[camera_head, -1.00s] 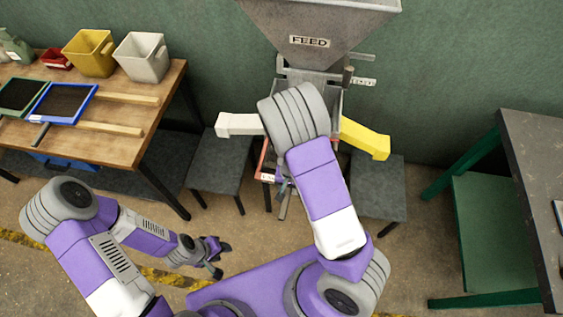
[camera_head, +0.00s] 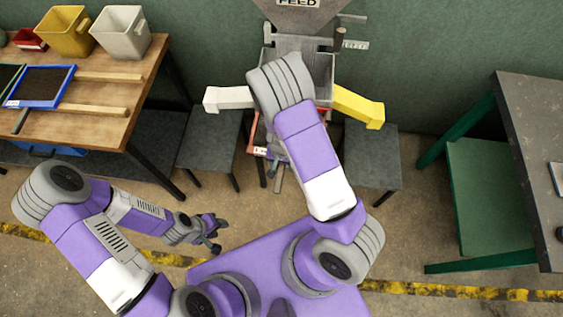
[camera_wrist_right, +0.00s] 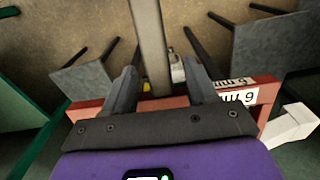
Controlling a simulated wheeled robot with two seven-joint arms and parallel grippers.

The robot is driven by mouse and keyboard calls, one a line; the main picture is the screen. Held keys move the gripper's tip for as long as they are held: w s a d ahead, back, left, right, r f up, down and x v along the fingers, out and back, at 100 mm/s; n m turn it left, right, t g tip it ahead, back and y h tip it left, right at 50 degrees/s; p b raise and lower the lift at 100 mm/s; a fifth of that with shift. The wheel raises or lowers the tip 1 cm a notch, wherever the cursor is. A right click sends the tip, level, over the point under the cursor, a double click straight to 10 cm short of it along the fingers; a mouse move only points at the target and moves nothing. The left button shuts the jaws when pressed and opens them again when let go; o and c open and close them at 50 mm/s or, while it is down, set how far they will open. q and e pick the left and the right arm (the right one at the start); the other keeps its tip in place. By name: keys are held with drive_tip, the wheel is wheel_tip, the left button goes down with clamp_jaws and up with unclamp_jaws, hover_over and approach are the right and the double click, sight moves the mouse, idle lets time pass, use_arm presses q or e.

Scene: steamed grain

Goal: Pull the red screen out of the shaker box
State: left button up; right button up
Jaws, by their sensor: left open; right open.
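The red screen shows as a red frame (camera_wrist_right: 88,108) with white labels, running across the right wrist view. In the head view only parts of its red edge (camera_head: 254,130) show at the shaker box (camera_head: 322,68); my right arm hides the rest. A grey bar (camera_wrist_right: 150,45), seemingly its handle, passes between the fingers of my right gripper (camera_wrist_right: 160,67). That gripper is open, with one finger on each side of the bar. My left gripper (camera_head: 219,234) is open and empty above the floor, left of my base and away from the box.
A white spout (camera_head: 228,98) and a yellow spout (camera_head: 358,106) stick out on either side of the box, above dark grey stands (camera_head: 372,155). A wooden table (camera_head: 140,75) with bins and a blue screen (camera_head: 42,85) stands left. A green-framed bench (camera_head: 490,205) is right.

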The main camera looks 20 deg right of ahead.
sight(278, 193)
clamp_jaws()
idle(0.5)
drive_tip(key=shift+r, duration=0.2)
drive_tip(key=shift+s+a+b, duration=0.45)
drive_tip(key=shift+s+a, duration=0.4)
drive_tip(key=shift+s, duration=0.55)
drive_tip(key=shift+s+a+b, duration=0.45)
drive_tip(key=shift+s+a, duration=0.45)
drive_tip(key=shift+s, duration=0.5)
drive_tip(key=shift+s+a+b, duration=0.45)
drive_tip(key=shift+s+a, duration=0.4)
drive_tip(key=shift+s, duration=0.55)
